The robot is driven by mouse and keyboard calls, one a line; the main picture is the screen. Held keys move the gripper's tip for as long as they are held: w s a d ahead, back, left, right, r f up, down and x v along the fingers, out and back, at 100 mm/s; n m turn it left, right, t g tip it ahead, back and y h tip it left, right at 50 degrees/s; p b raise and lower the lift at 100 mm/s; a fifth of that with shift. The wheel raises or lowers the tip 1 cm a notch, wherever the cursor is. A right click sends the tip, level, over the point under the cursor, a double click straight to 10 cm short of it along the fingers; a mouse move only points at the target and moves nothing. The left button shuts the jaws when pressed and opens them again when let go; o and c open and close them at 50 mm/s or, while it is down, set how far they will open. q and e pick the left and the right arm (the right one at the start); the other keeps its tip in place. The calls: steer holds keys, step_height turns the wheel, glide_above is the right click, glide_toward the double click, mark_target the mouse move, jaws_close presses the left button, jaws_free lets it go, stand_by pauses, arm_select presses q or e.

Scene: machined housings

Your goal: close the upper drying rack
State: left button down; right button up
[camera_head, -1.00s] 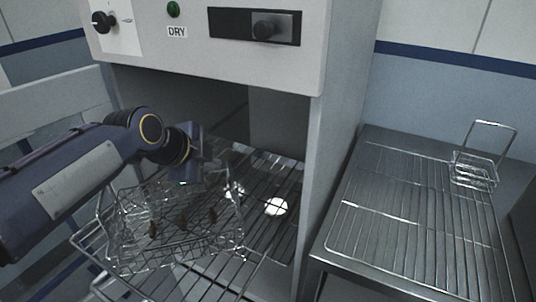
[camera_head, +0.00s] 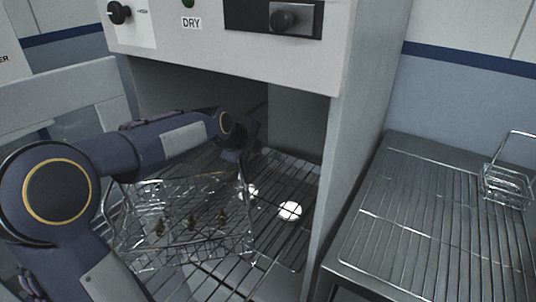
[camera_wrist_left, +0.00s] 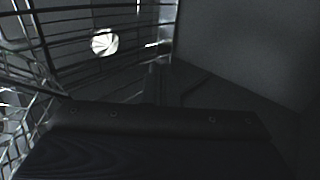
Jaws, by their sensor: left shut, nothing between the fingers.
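The drying rack (camera_head: 283,240) is a dark wire grid that sticks out of the open front of the drying cabinet (camera_head: 343,150). A wire basket (camera_head: 185,252) with several small brown parts sits on it, partly behind my left arm. My left gripper (camera_head: 238,155) is shut and empty, inside the cabinet opening just beyond the basket. Whether it touches the rack or basket cannot be told. In the left wrist view, rack bars (camera_wrist_left: 85,45) show at the upper left, and the dark gripper body (camera_wrist_left: 160,115) fills the bottom. My right gripper is out of view.
A white round light (camera_head: 290,211) shows below the rack bars. To the right, a metal table (camera_head: 385,275) carries a wire grid and a small empty wire basket (camera_head: 507,188). The cabinet's side wall stands between.

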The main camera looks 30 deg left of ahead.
mark_target(273, 156)
arm_select(q)
steer(key=x, duration=0.8)
steer(key=shift+w+f, duration=0.2)
